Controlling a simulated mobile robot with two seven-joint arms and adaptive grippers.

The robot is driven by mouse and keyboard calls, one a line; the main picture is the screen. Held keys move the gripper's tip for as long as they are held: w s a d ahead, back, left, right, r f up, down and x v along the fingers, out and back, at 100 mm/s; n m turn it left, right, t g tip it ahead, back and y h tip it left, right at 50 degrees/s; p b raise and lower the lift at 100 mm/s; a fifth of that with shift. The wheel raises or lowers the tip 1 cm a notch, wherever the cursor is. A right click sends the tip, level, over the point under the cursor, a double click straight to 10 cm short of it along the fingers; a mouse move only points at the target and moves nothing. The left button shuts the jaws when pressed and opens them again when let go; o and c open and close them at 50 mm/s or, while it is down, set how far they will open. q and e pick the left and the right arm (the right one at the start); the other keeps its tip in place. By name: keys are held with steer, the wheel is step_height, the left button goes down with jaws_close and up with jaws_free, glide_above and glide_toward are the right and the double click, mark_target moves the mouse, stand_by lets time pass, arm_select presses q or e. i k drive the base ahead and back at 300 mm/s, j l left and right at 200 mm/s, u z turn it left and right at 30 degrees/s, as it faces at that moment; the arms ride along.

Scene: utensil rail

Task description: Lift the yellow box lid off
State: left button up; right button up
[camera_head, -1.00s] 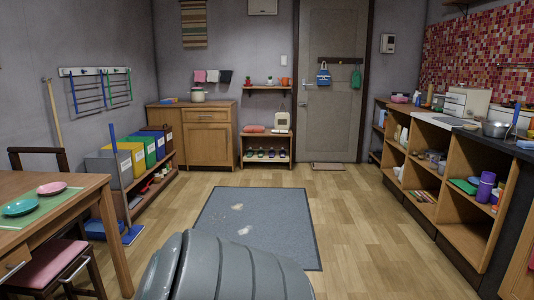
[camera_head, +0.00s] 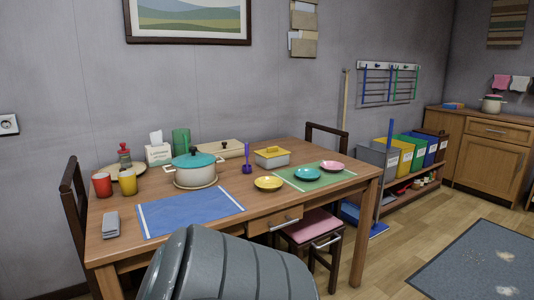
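A small pale grey box (camera_head: 273,162) with a yellow lid (camera_head: 271,151) stands on the wooden dining table (camera_head: 262,195), toward its back right. The lid sits on the box and has a raised part on top. Neither of my grippers is in view; only a grey part of my own body shows at the bottom.
A green mat (camera_head: 318,182) holds two plates. Chairs stand at the table. Open floor (camera_head: 420,225) lies right.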

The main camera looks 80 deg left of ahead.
mark_target(273, 151)
steer(key=u, duration=2.55)
steer(key=l+z, duration=0.2)
steer(key=l, duration=0.2)
steer(key=i+l+z, duration=0.2)
steer(key=l, duration=0.15)
steer(key=k, duration=0.1)
